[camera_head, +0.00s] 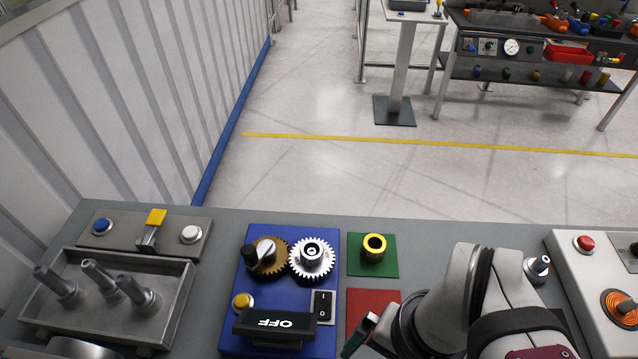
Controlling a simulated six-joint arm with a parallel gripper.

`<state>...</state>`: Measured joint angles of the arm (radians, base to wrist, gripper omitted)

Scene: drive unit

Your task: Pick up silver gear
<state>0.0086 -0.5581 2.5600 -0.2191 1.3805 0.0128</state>
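The silver gear (326,263) is a toothed wheel with a raised round hub, on the blue base (285,235) at the middle of the bench. It sits right beside a bronze gear (279,259), and their teeth appear to meet. My arm comes in from the lower right. Part of my gripper (362,336) shows at the bottom edge, in front of and to the right of the silver gear and clear of it. Its fingertips are mostly hidden or out of frame, so its opening cannot be judged.
A black knob (251,257) overlaps the bronze gear. The base also holds a yellow button (242,301), a rocker switch (322,304) and an OFF display (275,323). A tray (172,305) with upright pegs is left.

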